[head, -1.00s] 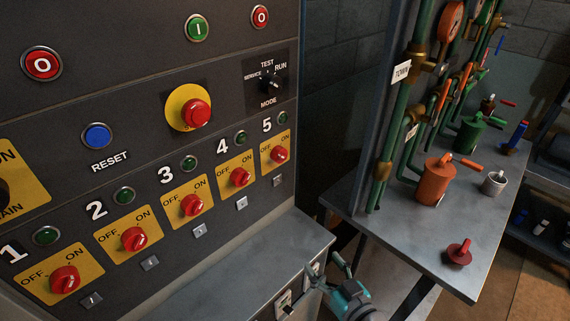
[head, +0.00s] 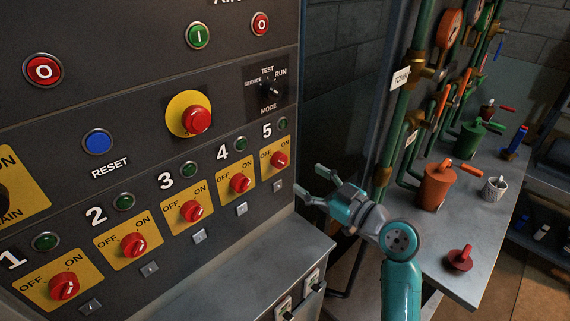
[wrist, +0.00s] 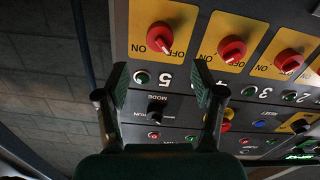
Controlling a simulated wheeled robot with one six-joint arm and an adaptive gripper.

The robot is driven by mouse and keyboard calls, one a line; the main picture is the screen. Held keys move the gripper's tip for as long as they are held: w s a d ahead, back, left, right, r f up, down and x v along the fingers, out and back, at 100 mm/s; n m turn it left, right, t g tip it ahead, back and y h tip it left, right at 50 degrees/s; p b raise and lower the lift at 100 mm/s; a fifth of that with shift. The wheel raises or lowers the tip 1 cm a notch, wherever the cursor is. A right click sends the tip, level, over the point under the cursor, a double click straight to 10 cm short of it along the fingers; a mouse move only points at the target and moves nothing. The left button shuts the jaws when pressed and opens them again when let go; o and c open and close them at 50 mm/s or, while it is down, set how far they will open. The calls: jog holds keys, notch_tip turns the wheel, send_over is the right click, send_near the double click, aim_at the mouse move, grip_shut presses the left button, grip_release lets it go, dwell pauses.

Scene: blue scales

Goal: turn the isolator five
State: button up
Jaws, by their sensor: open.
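Isolator five is a red rotary knob (head: 279,160) on a yellow OFF/ON plate at the right end of the panel's row. A dark green lamp (head: 282,124) and the number 5 sit above it. In the wrist view, which is upside down, knob five (wrist: 160,37) is beyond the fingertips, between them in the picture. My gripper (head: 311,183) is open and empty, to the right of knob five and a little lower, apart from it. It also shows open in the wrist view (wrist: 160,82). The exact gap to the knob is hard to tell.
Isolator four (head: 240,183) is just left of five, with more alike knobs further left. A red mushroom button (head: 196,119) and mode switch (head: 269,89) are above. A grey ledge (head: 240,270) juts out below. Pipes and a bench (head: 450,235) stand right.

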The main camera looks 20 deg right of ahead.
aim_at(285, 164)
jog(key=x, duration=0.9)
jog(key=c, duration=1.1)
jog(key=shift+c, duration=0.2)
